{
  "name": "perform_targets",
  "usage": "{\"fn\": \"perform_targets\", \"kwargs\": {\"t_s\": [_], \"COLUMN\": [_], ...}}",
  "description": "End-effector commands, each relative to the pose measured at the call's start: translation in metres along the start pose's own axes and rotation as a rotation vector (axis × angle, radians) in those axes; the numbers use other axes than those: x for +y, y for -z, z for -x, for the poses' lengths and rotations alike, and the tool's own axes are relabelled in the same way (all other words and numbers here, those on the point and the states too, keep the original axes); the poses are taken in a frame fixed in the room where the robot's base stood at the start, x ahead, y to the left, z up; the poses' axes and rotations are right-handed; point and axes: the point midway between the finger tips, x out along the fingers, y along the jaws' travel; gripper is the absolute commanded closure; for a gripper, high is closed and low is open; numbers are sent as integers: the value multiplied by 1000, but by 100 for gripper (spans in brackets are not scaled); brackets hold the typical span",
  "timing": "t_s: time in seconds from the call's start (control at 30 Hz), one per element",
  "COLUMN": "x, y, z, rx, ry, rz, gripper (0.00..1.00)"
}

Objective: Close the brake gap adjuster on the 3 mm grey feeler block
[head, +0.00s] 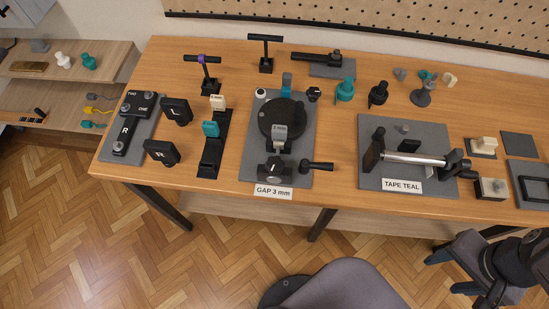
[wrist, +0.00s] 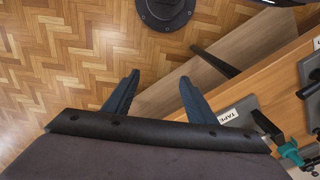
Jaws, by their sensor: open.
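The brake gap adjuster (head: 276,171) stands at the front of a grey plate (head: 302,142) labelled "GAP 3 mm", left of the bench's middle. It has a dark clamp body and a black handle (head: 317,166) pointing right. Behind it is a round black disc (head: 275,112). A grey feeler block (head: 279,139) with a white label sits at the disc's front edge, just behind the clamp. Whether the clamp touches the block is too small to tell. My gripper (head: 453,273) is open and empty, far to the right, in front of the bench. Its two fingers show apart in the wrist view (wrist: 160,82).
A black rack (head: 210,160) with cream (head: 217,102) and teal (head: 210,129) blocks stands left of the plate. A "TAPE TEAL" fixture (head: 405,160) stands to the right. T-handled tools and small teal and black parts line the back. A chair (head: 350,285) stands in front.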

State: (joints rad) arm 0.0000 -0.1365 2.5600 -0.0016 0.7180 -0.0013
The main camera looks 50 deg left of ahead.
Motion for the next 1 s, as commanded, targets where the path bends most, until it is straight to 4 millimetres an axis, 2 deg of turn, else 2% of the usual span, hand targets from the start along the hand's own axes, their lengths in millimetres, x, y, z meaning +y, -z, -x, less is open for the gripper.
{"fn": "perform_targets", "kwargs": {"t_s": [0.37, 0.47, 0.57, 0.67, 0.77, 0.87, 1.0], "x": [-1, -7, -22, -46, -83, -127, -194], "y": [1, 6, 16, 30, 44, 52, 50], "z": [0, 2, 5, 11, 18, 26, 37], "rx": [0, 0, 1, 2, 2, 2, 2], "ry": [0, 0, 0, 0, 0, 0, 0], "rz": [14, 81, 233, 476, 793, 1150, 1655], "gripper": [49, 49, 49, 49, 49, 49, 49]}}
